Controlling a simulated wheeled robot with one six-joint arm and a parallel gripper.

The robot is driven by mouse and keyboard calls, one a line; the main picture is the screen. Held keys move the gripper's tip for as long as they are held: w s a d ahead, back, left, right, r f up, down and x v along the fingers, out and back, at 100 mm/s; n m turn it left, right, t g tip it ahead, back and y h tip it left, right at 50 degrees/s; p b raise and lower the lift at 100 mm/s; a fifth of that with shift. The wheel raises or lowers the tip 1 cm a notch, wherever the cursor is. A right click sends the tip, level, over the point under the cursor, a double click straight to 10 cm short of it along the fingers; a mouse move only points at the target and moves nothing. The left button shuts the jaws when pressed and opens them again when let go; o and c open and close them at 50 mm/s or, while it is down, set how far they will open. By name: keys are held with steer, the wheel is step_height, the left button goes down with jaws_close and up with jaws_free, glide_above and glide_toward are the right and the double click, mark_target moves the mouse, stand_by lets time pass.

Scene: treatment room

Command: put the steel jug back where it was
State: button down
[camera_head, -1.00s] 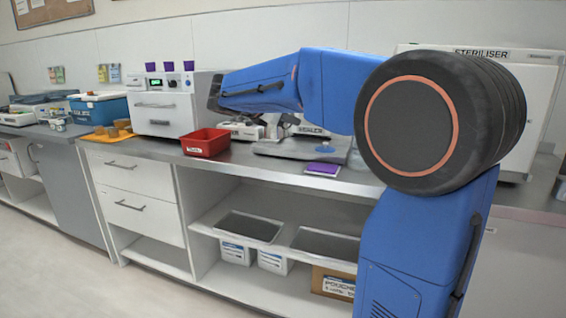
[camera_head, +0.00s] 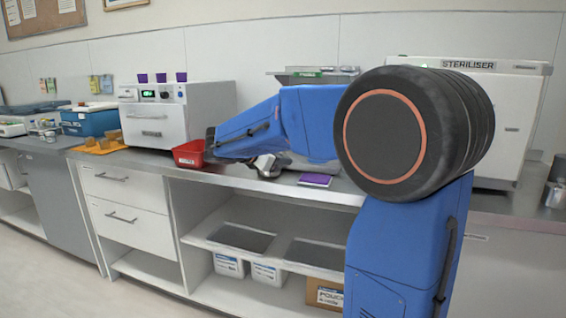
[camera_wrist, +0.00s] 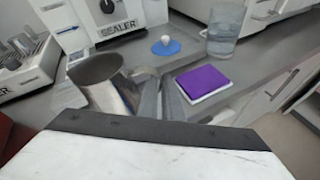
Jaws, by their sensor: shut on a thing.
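The steel jug (camera_wrist: 117,97) is in the wrist view, left of the middle, with its open mouth toward me and slightly tilted in the picture. My gripper (camera_wrist: 163,97) is shut on the jug at its right side, where the grey fingers meet it. The jug's lower part is hidden by my gripper's body, so I cannot tell whether it touches the counter. In the head view my blue arm reaches left over the counter and hides most of the gripper's surroundings.
A purple-topped pad (camera_wrist: 203,82), a blue disc (camera_wrist: 166,48) with a white knob and a glass of water (camera_wrist: 225,30) are near the jug. The sealer (camera_wrist: 115,15) stands behind. A red bin (camera_head: 190,154) and the steriliser (camera_head: 510,110) flank my arm.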

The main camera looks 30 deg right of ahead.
steer(key=shift+f, duration=0.2)
steer(key=shift+f, duration=0.1)
steer(key=c, duration=1.9)
jaws_free()
steer(key=shift+c, duration=0.2)
